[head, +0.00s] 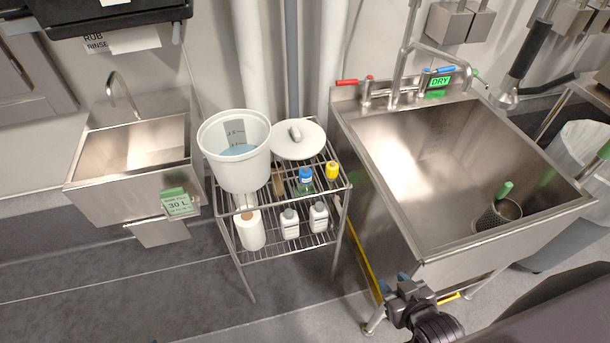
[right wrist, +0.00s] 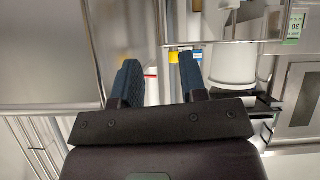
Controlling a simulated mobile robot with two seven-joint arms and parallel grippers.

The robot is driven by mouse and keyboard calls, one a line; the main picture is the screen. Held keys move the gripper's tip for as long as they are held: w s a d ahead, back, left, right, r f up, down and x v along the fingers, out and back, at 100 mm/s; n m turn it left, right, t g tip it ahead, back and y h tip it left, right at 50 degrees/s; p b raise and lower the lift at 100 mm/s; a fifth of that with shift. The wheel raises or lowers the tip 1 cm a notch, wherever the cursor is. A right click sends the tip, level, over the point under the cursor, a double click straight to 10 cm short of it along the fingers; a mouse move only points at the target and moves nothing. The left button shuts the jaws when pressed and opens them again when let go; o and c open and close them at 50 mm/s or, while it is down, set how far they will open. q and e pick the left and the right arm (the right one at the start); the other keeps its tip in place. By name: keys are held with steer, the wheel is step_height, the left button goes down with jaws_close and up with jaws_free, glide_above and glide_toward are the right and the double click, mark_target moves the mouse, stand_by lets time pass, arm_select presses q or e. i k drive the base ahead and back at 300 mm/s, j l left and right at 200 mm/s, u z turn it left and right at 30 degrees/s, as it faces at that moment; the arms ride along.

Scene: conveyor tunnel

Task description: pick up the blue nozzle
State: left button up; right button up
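A small bottle with a blue top (head: 306,175) stands on the upper wire shelf, right of the white bucket. This blue top is the only nozzle-like blue piece I can make out, and its exact shape is too small to tell. My right gripper (head: 397,284) is in front of the large sink's front leg, low and well apart from the bottle. In the right wrist view its two blue-padded fingers (right wrist: 160,78) are spread with a gap between them and nothing held. My left gripper is not in view.
The wire rack (head: 240,262) also carries a white bucket (head: 236,175), a lid (head: 298,141), a yellow-capped item (head: 332,170) and white bottles (head: 290,224). A large steel sink (head: 430,190) stands right, a small sink (head: 130,185) left. Floor before the rack is clear.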

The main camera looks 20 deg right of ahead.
mark_target(305, 173)
steer(key=i+j+z, duration=0.1)
steer(key=j+z, duration=0.25)
steer(key=j, duration=0.3)
steer(key=j+z, duration=0.3)
steer(key=j, duration=0.35)
